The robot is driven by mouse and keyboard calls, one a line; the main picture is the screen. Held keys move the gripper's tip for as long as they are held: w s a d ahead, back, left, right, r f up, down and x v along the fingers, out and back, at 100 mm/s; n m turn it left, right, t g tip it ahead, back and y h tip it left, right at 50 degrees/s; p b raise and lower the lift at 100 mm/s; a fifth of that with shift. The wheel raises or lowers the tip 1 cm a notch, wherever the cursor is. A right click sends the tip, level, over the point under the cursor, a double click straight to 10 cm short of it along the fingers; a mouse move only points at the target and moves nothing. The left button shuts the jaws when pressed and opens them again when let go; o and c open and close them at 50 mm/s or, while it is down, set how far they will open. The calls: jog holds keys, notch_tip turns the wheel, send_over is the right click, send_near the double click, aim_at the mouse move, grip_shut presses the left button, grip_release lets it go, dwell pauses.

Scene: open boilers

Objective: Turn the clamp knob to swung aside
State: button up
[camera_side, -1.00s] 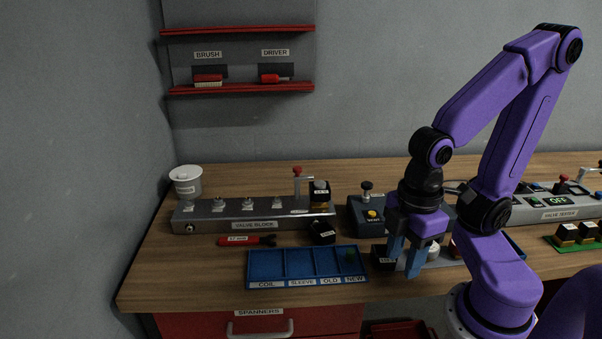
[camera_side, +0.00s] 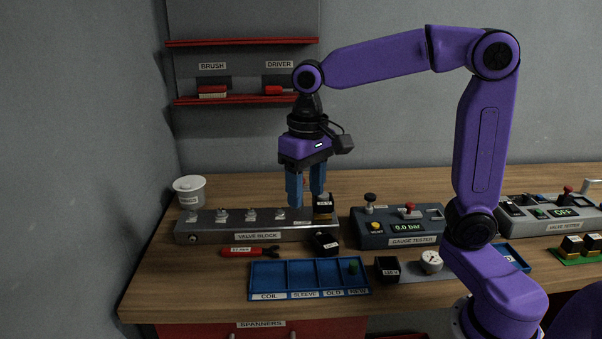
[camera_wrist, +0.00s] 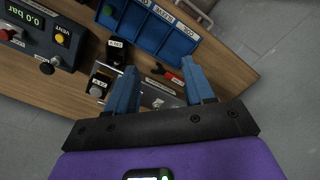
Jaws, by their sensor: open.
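The valve block (camera_side: 210,236) is a long grey bar at the back left of the bench. My gripper (camera_side: 306,199) is above its right end, pointing down, with its two blue fingers apart. In the wrist view my gripper (camera_wrist: 160,88) is open over part of the valve block (camera_wrist: 165,97), and I cannot make out the knob there.
A black coil (camera_side: 323,212) stands close beside my right finger; another (camera_side: 325,243) lies in front of the block. A red spanner (camera_side: 245,251), blue tray (camera_side: 310,273) and gauge tester (camera_side: 375,238) are nearby. A white cup (camera_side: 189,190) stands at the left.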

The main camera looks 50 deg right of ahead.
jog(key=w+d+r+m, duration=0.4)
jog(key=w+d+m, duration=0.4)
jog(key=d, duration=0.1)
jog(key=w+d+r+m, duration=0.4)
jog(key=w+d+m, duration=0.4)
jog(key=w+d, duration=0.1)
notch_tip(320, 180, down, 18)
jog(key=shift+s+a+r, duration=0.1)
jog(key=shift+r, duration=0.05)
grip_shut()
